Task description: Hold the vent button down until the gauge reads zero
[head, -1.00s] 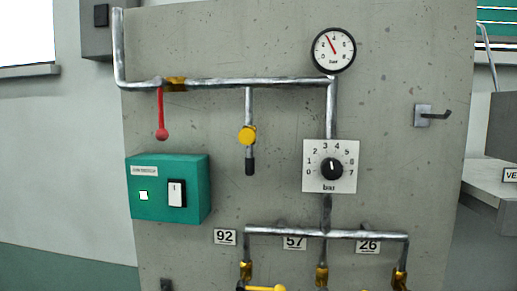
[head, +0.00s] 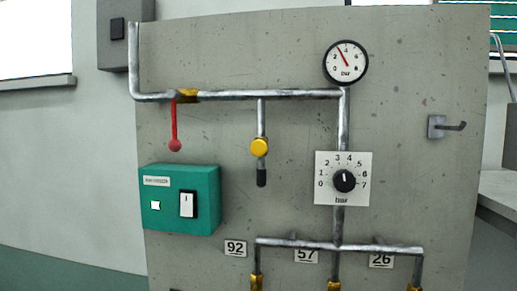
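The round gauge (head: 345,62) with a black rim sits at the top of the pipe on the grey panel. Its red needle points up and slightly left, well off zero. A yellow round button (head: 259,147) sits on a short pipe hanging from the horizontal pipe, above a black end piece (head: 261,178); it looks like the vent button, though no label on it can be read. Nothing touches it. Neither of my grippers is in view.
A red lever (head: 175,130) hangs left of the button. Below it is a green box (head: 205,215) with a white rocker switch (head: 188,205). A black dial (head: 344,181) is on the right. A hook (head: 447,127) sticks out at the panel's right. The lower manifold (head: 290,243) carries number plates.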

